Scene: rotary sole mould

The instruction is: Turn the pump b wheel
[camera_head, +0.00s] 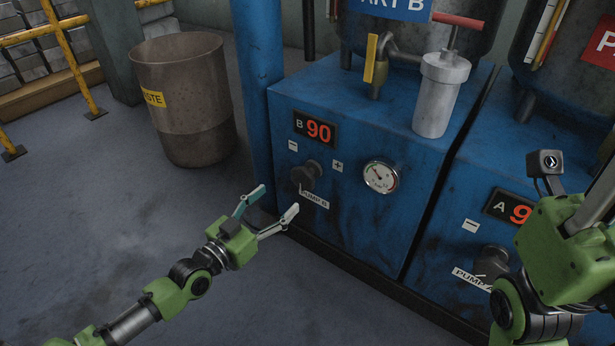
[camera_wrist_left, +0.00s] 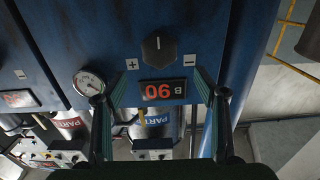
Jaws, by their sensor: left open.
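The pump B wheel (camera_head: 305,175) is a dark round knob on the front of the blue cabinet, between a minus and a plus label. Its "PUMP B" label (camera_head: 314,200) sits just below. The display above it (camera_head: 316,129) reads B 90. My left gripper (camera_head: 279,199) is open and empty, in front of the cabinet and to the lower left of the wheel, apart from it. In the left wrist view, turned upside down, the wheel (camera_wrist_left: 158,46) with its light pointer mark shows beyond the spread fingers (camera_wrist_left: 160,76). My right gripper is not visible; only its arm shows.
A round gauge (camera_head: 380,176) is right of the wheel. A blue post (camera_head: 260,90) stands left of the cabinet (camera_head: 375,235), with a rusty waste bin (camera_head: 182,100) beyond. The similar pump A wheel (camera_head: 492,261) is at right, near my right arm.

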